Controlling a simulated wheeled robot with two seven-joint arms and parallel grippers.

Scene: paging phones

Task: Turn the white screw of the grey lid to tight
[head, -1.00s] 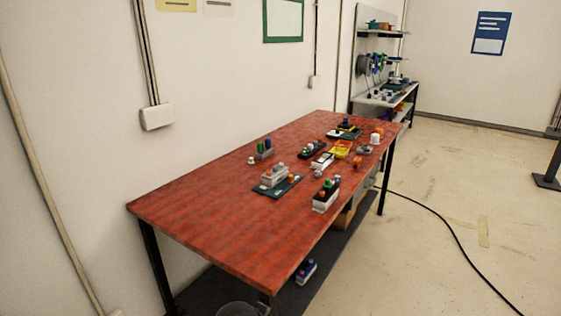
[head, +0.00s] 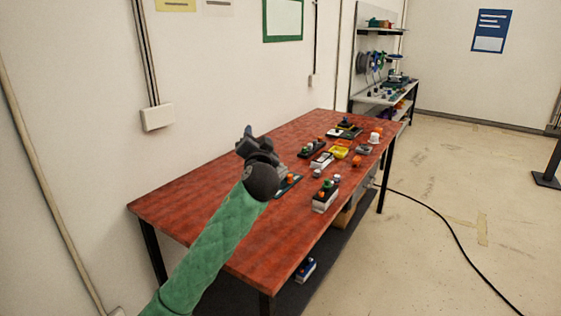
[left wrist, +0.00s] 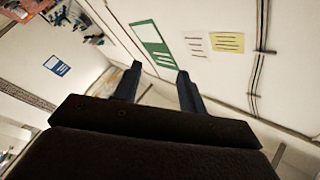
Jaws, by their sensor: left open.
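My left gripper (head: 247,133) is raised over the red table, in front of its back part. In the left wrist view it is open and empty (left wrist: 159,74), its two dark fingers apart, facing the wall. The gripper and my green-sleeved arm hide most of a dark mat (head: 290,187) and the grey box on it. A white box with a dark top (head: 325,196) stands right of the mat, near the table's front edge. The grey lid and its white screw are too small or hidden to make out. My right gripper is not in view.
The red table (head: 192,207) is bare on its left. Farther back stand a dark tray (head: 313,149), a yellow tray (head: 341,153) and a white-capped piece (head: 375,138). A black cable (head: 443,224) lies on the floor at right.

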